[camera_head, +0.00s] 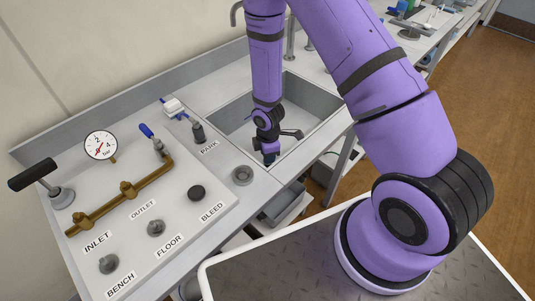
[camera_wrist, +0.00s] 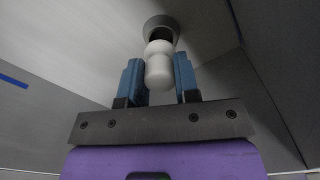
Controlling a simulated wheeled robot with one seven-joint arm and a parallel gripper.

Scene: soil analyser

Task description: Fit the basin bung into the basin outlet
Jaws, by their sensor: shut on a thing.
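The basin bung (camera_wrist: 159,70) is a white, rounded plug seen in the wrist view between the blue fingers of my gripper (camera_wrist: 158,62). My gripper is shut on it. The basin outlet (camera_wrist: 153,22) is a grey ring with a dark hole, just beyond the bung's far end. The bung overlaps the lower edge of the hole in this view; I cannot tell whether it touches or enters it. In the head view my gripper (camera_head: 269,158) points down inside the basin (camera_head: 232,117), near its front wall. The bung and outlet cannot be made out there.
Left of the basin is a panel (camera_head: 178,213) with a gauge (camera_head: 101,145), brass pipework (camera_head: 120,194), valve handles and labelled ports. A grey ring fitting (camera_head: 242,175) sits near the basin's front left corner. Basin walls stand close around my gripper. A tap (camera_head: 236,13) is behind.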

